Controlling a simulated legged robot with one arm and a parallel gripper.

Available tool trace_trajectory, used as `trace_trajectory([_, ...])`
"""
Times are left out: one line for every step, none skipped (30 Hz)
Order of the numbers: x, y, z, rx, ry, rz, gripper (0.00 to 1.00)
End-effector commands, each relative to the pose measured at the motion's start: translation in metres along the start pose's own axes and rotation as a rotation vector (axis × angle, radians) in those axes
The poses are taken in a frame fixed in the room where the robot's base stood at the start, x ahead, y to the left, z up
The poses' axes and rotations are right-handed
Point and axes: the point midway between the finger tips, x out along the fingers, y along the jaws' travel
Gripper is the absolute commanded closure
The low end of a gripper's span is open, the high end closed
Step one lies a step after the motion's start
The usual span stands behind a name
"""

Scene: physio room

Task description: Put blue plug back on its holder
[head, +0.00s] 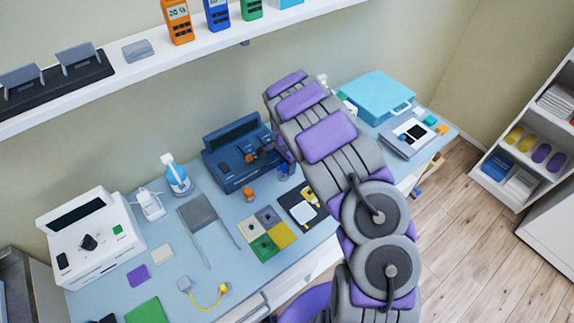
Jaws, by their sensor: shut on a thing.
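My gripper (283,160) is mostly hidden behind my own grey and purple arm, and only a small part shows beside the dark blue device. It is shut on a small blue piece (283,173), which looks like the blue plug, close to the device's right front corner. The plug's lower end and any contact with the table are unclear. The dark blue device (229,169) stands at the back of the table, with small orange and blue parts on its front. I cannot tell which part is the plug's holder. A small orange plug-like piece (249,194) stands in front of it.
Coloured square pads (264,246) and a black tray (296,216) lie in front. A grey frame (199,213), a spray bottle (176,175) and a white device (93,240) stand left. A turquoise case (378,97) is at right. A shelf (140,75) runs above.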

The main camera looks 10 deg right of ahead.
Motion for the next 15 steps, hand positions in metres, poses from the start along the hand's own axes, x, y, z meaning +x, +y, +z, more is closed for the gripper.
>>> trace_trajectory([0.0, -0.0001, 0.0001, 0.0, 0.0, 0.0, 0.86])
trace_trajectory([0.0, -0.0001, 0.0001, 0.0, 0.0, 0.0, 0.86])
trace_trajectory([0.0001, -0.0001, 0.0001, 0.0, 0.0, 0.0, 0.86])
trace_trajectory([0.0003, -0.0001, 0.0001, 0.0, 0.0, 0.0, 0.86])
trace_trajectory([0.0005, -0.0001, 0.0002, 0.0, 0.0, 0.0, 0.86])
trace_trajectory([0.0008, -0.0001, 0.0002, 0.0, 0.0, 0.0, 0.86])
trace_trajectory([0.0012, -0.0002, 0.0002, 0.0, 0.0, 0.0, 0.86])
trace_trajectory([0.0016, -0.0002, 0.0002, 0.0, 0.0, 0.0, 0.86])
trace_trajectory([0.0022, -0.0002, 0.0002, 0.0, 0.0, 0.0, 0.86])
trace_trajectory([0.0026, -0.0001, 0.0002, 0.0, 0.0, 0.0, 0.86])
trace_trajectory([0.0031, -0.0002, 0.0003, 0.0, 0.0, 0.0, 0.86])
trace_trajectory([0.0036, -0.0002, 0.0003, 0.0, -0.001, 0.0, 0.86])
trace_trajectory([0.004, -0.0003, 0.0002, 0.0, -0.001, 0.0, 0.86])
trace_trajectory([0.0044, -0.0002, 0.0003, 0.0, -0.001, 0.0, 0.86])
trace_trajectory([0.005, -0.0003, 0.0003, 0.0, -0.001, 0.0, 0.86])
